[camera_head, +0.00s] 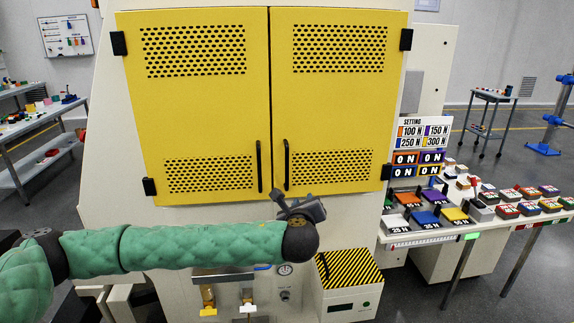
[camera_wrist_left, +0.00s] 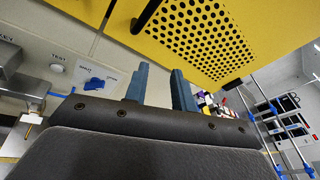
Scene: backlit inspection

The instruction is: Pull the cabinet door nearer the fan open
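The cabinet has two shut yellow perforated doors, a left door (camera_head: 205,110) and a right door (camera_head: 335,115). The left door's black handle (camera_head: 259,166) and the right door's black handle (camera_head: 287,164) stand upright beside the centre seam. My left gripper (camera_head: 303,207) is just below the right door's handle, apart from it. In the left wrist view, its two blue-grey fingers (camera_wrist_left: 160,84) are spread with nothing between them. A black handle (camera_wrist_left: 147,15) and a perforated yellow door (camera_wrist_left: 240,62) show beyond them. I cannot make out a fan. My right gripper is out of view.
A striped yellow-black box (camera_head: 348,270) stands below the right door. A bench with several coloured weight blocks (camera_head: 432,217) is at right, under a setting sign (camera_head: 423,133). Knobs and yellow and white fittings (camera_head: 208,299) sit below my left arm. Side tables (camera_head: 30,125) stand farther back.

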